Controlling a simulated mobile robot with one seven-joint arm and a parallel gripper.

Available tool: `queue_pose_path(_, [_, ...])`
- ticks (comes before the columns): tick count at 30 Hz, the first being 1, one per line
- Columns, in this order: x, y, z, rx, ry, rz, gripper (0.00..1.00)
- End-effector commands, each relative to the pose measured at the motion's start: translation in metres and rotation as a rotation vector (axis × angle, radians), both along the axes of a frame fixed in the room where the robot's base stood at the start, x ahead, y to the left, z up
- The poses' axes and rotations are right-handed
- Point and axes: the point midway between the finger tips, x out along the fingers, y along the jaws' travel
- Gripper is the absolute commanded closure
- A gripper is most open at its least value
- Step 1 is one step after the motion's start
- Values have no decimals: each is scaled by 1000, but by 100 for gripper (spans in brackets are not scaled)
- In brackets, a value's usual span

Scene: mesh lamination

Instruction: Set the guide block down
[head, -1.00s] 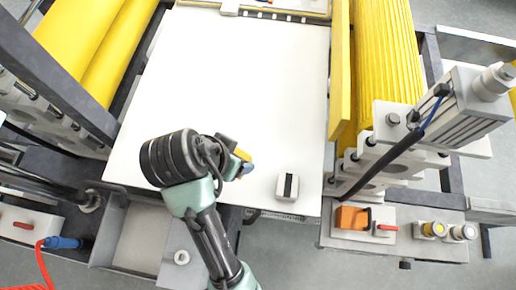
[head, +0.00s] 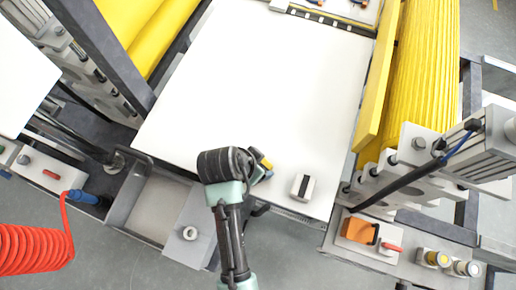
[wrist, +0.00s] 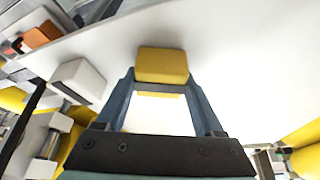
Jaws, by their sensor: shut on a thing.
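My gripper (head: 263,172) is over the near part of a large white sheet surface (head: 280,80). In the wrist view my gripper (wrist: 162,80) has its two blue fingers closed on a yellow block (wrist: 162,62), which I take to be the guide block. The block sits between the fingertips with its top face showing. In the head view only a small part of the yellow block (head: 266,162) shows past the wrist. I cannot tell whether its underside touches the white surface.
A white block with a dark slot (head: 303,188) stands on the surface to the right of my gripper. Yellow rollers (head: 425,60) and a yellow bar (head: 378,90) line the right side. A grey tray (head: 128,210) and red coiled hose (head: 35,250) are at left.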

Motion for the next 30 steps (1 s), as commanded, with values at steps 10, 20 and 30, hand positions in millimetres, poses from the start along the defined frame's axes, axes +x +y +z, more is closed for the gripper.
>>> queue_pose_path(10, [0, 0, -3, 0, 0, 1, 2])
queue_pose_path(20, [0, 0, 0, 0, 0, 1, 1])
queue_pose_path(30, [-12, 13, 44, 1, -6, 5, 1])
